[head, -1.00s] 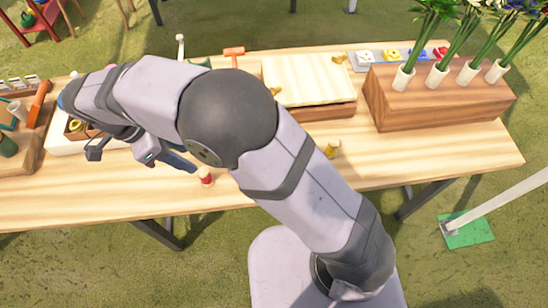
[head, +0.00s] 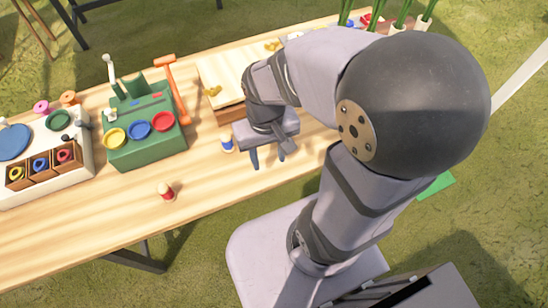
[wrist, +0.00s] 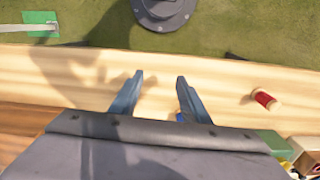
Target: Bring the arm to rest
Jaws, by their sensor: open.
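My gripper (head: 268,158) is above the middle of the wooden table (head: 215,195), in front of the wooden box with the pale lid. Its two blue-grey fingers are apart with nothing between them. In the wrist view the open fingers (wrist: 154,82) point toward the table's front edge, with bare wood below. My arm folds back over the table and hides much of its right side in the head view.
A blue spool (head: 227,144) stands close to the left of my gripper.

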